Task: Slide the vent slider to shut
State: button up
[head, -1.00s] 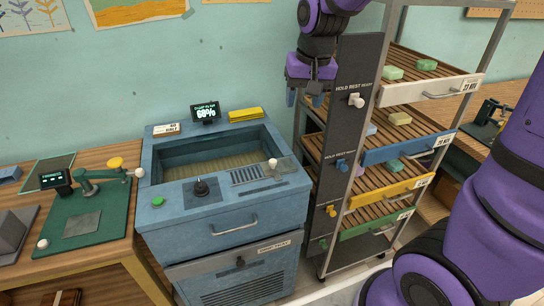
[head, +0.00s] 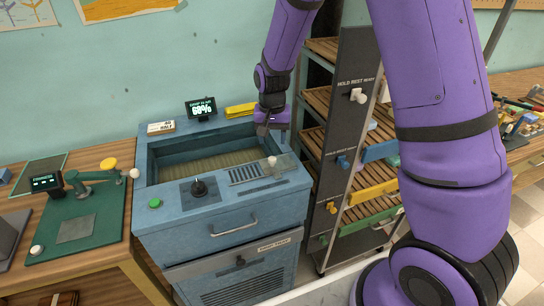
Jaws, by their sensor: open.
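The vent slider has a pale round knob (head: 272,161) on the front rim of the blue cabinet (head: 222,222), in the head view. The knob stands at the right of the slotted vent grille (head: 245,174), on a grey plate (head: 285,164). The dark slots to the left of the knob show uncovered. My gripper (head: 272,137) points down just above and behind the knob, near the right end of the cabinet's basin. Its fingers are open and small in the picture, and I see nothing between them. I cannot tell whether they touch the knob.
A black dial (head: 198,188) and a green button (head: 155,202) sit left of the grille. A display (head: 202,109) reading 60% and a yellow block (head: 240,110) stand at the back. A rack with coloured trays (head: 371,191) stands close on the right.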

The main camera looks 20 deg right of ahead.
aim_at(272, 158)
notch_tip(272, 158, down, 8)
jog(key=shift+r, duration=0.15)
dwell(0.3)
grip_shut()
